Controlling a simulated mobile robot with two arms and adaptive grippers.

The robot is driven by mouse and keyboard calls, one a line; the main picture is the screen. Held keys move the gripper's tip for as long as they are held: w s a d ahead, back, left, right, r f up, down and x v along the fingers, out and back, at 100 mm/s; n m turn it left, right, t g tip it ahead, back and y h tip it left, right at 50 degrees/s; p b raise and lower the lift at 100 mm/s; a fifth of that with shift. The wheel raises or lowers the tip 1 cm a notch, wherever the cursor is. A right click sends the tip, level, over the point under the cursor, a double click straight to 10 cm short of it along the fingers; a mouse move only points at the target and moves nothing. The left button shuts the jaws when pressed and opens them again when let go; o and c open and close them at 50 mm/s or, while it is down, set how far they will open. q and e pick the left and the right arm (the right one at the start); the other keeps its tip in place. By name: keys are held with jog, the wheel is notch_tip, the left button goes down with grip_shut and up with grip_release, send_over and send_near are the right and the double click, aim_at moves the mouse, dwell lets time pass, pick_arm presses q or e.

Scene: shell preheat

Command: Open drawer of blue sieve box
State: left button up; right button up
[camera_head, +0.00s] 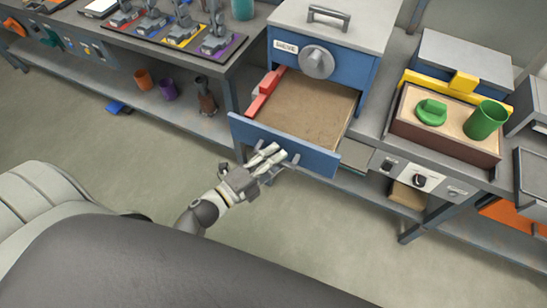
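The blue sieve box (356,72) stands on the bench with a grey lid, a top handle, a round knob and a label on its front. Its drawer (305,107) is pulled out towards me and holds flat brown sand. A red piece (262,94) lies along the drawer's left side. My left gripper (278,158) is at the blue drawer front (283,146), at about its middle. Its fingers overlap the front's lower edge where a handle seems to be; I cannot tell whether they grip it. My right gripper is not in view.
Right of the sieve box, a sand-filled box (445,148) holds a green piece (431,112) and a green cup (485,120). A control panel (418,178) is below it. Several tools stand on a mat at the upper left. The floor (110,150) in front is clear.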

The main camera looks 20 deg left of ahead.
pick_arm(q)
jog(key=shift+s+a, duration=0.1)
jog(key=shift+s, duration=0.05)
jog(key=v, duration=1.1)
jog(key=shift+s, duration=0.35)
jog(key=shift+a, duration=0.15)
jog(key=s+a+f+n+g+y, duration=0.1)
jog(key=s+f+n+g+y, duration=0.2)
jog(key=f+n, duration=0.75)
jog(key=s+a+f+n+g+y, duration=0.1)
jog(key=s+f+n+g+y, duration=0.15)
jog(key=f, duration=1.55)
jog(key=s+d+f+n+g+y, duration=0.1)
jog(key=s+f+n+g, duration=0.6)
jog(key=s+f, duration=0.8)
jog(key=s+g+y, duration=0.1)
jog(key=s+g, duration=0.2)
jog(key=s, duration=0.1)
